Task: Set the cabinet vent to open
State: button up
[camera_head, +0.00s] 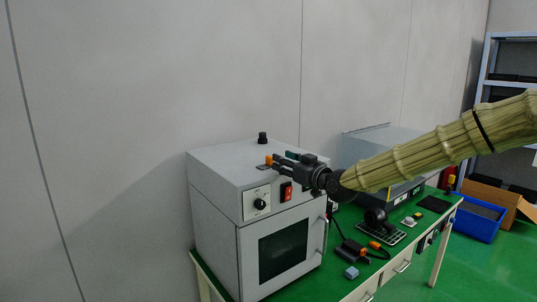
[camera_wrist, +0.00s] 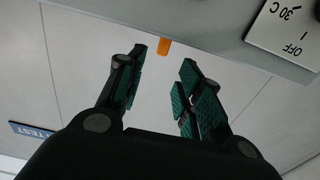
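The grey-white cabinet (camera_head: 213,205) stands on the green bench, with a window in its door. Its front panel has a black dial (camera_head: 260,203) and a red switch (camera_head: 286,191). A black upright knob (camera_head: 262,138) is on the top. A small orange tab (camera_head: 269,159) shows near the top front edge; it also appears in the wrist view (camera_wrist: 164,46). I cannot tell which part is the vent control. My gripper (camera_head: 281,160) is at the top front edge, fingers pointing towards the tab. In the wrist view, the fingers (camera_wrist: 161,72) are apart and empty, the tab just beyond them.
The green bench (camera_head: 336,285) holds a dark device with a cable (camera_head: 350,252), a small blue-grey block (camera_head: 351,272) and a keypad-like grid (camera_head: 385,235). A large grey unit stands behind my arm. A blue bin (camera_head: 480,218) is at right. The wall is close behind the cabinet.

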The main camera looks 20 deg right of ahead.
aim_at(269, 156)
jog(key=x, duration=0.2)
jog(key=p+x, duration=0.1)
jog(key=shift+w+f, duration=0.3)
jog(key=shift+w, duration=0.15)
jog(key=shift+w+a+r+p, duration=0.2)
jog(key=shift+w+a+p, duration=0.2)
jog(key=shift+w, duration=0.15)
jog(key=shift+p+x, duration=0.55)
jog(key=shift+x, duration=1)
jog(key=shift+w+f, duration=0.1)
jog(key=shift+f, duration=0.15)
grip_shut()
